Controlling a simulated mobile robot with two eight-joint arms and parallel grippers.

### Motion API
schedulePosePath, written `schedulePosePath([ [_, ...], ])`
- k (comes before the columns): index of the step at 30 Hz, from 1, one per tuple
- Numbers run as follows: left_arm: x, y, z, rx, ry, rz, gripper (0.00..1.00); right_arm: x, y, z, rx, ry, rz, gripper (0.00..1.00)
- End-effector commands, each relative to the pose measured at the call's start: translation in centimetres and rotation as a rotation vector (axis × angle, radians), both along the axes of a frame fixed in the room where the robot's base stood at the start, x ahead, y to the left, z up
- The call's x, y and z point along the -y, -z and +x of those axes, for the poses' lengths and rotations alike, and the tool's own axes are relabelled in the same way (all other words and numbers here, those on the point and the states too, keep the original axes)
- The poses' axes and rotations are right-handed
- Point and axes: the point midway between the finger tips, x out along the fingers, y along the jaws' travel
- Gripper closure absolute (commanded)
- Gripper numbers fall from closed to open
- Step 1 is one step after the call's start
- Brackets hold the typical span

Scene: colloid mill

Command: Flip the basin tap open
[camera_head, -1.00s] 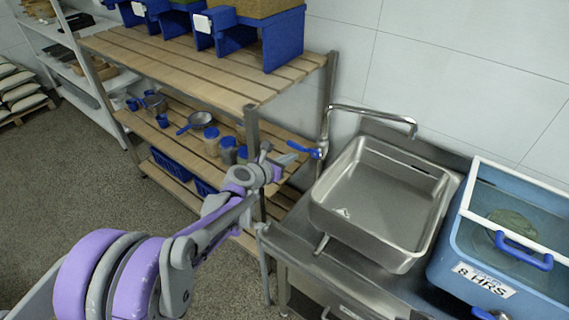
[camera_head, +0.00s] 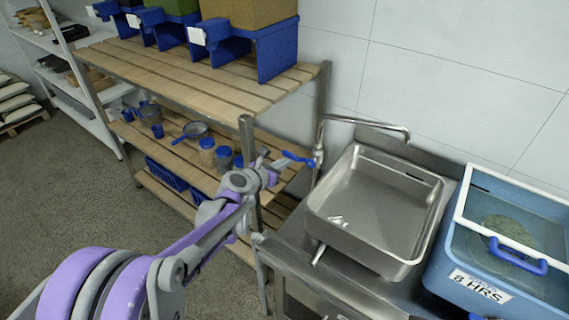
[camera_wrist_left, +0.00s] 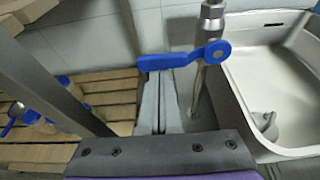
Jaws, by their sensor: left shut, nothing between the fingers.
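The basin tap (camera_head: 322,130) is a steel pipe at the basin's left, with its spout bent over the basin (camera_head: 380,205). Its blue lever (camera_head: 298,158) points left, away from the spout, toward the shelf. In the left wrist view the lever (camera_wrist_left: 185,60) lies level across the top of my fingers, joined to the steel pipe (camera_wrist_left: 210,35) at its right end. My left gripper (camera_head: 281,164) is shut and empty, its fingertips (camera_wrist_left: 160,76) at the lever's free half. I cannot tell whether they touch. My right gripper is out of view.
A wooden shelf rack (camera_head: 190,80) with a metal post (camera_head: 250,165) stands close on the left of the tap. A blue water tub (camera_head: 500,250) stands right of the basin. Jars with blue lids (camera_head: 223,158) sit on the lower shelf.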

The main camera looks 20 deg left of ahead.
Motion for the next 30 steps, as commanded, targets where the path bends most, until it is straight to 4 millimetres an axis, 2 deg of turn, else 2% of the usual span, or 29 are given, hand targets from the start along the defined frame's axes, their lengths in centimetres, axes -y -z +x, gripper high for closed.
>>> schedulePosePath([
  [14, -0.1, -1.0, 0.0, 0.046, 0.000, 0.124, 1.00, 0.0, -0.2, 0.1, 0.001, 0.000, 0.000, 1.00],
  [30, 0.7, -4.3, -0.2, 0.211, 0.001, 0.578, 1.00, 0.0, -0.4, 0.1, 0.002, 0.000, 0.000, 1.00],
])
